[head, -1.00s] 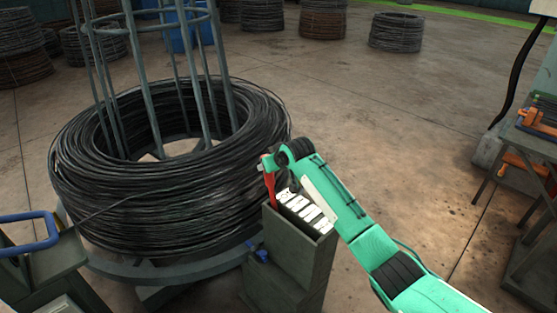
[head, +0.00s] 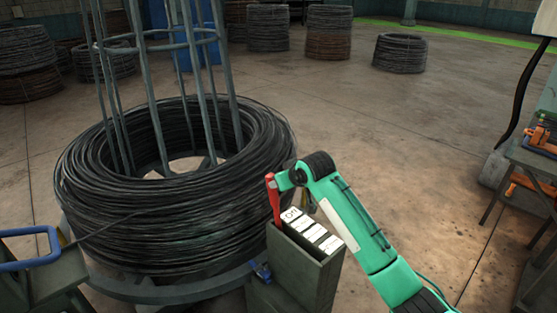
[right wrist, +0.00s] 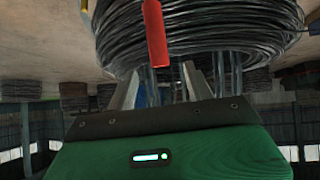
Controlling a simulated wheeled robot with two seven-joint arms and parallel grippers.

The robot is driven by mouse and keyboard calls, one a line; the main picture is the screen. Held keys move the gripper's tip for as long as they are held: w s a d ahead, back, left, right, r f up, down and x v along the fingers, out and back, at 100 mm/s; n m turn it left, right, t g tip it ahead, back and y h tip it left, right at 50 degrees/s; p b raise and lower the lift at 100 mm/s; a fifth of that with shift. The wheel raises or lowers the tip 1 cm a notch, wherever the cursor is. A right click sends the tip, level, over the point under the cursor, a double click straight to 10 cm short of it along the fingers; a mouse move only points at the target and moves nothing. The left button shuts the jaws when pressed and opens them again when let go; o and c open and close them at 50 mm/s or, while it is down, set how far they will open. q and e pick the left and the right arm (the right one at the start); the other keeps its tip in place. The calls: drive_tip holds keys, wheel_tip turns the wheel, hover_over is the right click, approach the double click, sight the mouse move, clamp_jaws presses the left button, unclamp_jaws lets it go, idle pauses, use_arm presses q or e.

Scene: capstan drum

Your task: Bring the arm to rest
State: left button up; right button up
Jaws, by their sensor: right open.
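My right arm (head: 350,215) is green and comes in from the lower right in the head view. Its right gripper (head: 286,183) is beside the top of an upright red handle (head: 273,198) on a grey box-like stand (head: 305,275). In the right wrist view the two grey fingers (right wrist: 161,72) are spread with nothing between them. The red handle (right wrist: 155,35) shows past the fingertips, apart from them. My left gripper is in neither view.
A large coil of black wire (head: 110,215) on a round base, with an upright bar cage (head: 160,90), stands left of the stand. White label cards (head: 310,228) sit in the stand's top. A blue handle (head: 25,255) is at far left. A workbench (head: 535,165) is at right. Floor between is clear.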

drive_tip(key=s+d+f+m+g, duration=0.1)
drive_tip(key=s+d+f, duration=0.1)
drive_tip(key=s+f, duration=0.75)
drive_tip(key=s+d+f+g, duration=0.1)
drive_tip(key=s+d+f, duration=0.2)
drive_tip(key=s+f, duration=0.65)
drive_tip(key=s+d+m+g+h, duration=0.1)
drive_tip(key=s+d, duration=0.3)
drive_tip(key=s, duration=0.7)
drive_tip(key=s+d+m+g+h, duration=0.1)
drive_tip(key=s+d+h, duration=0.15)
drive_tip(key=s, duration=0.75)
drive_tip(key=s+d+m+g, duration=0.1)
drive_tip(key=s+d, duration=0.4)
drive_tip(key=s, duration=0.6)
wheel_tip(320, 180, down, 28)
drive_tip(key=g+p, duration=0.1)
drive_tip(key=p, duration=0.1)
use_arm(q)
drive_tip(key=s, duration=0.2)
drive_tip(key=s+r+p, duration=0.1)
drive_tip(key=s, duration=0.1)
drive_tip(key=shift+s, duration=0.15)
use_arm(e)
drive_tip(key=s+d+f+g, duration=0.1)
drive_tip(key=s+d+f, duration=0.1)
drive_tip(key=s+f, duration=1.7)
drive_tip(key=shift+d+f+n+g, duration=0.4)
drive_tip(key=shift+f, duration=0.05)
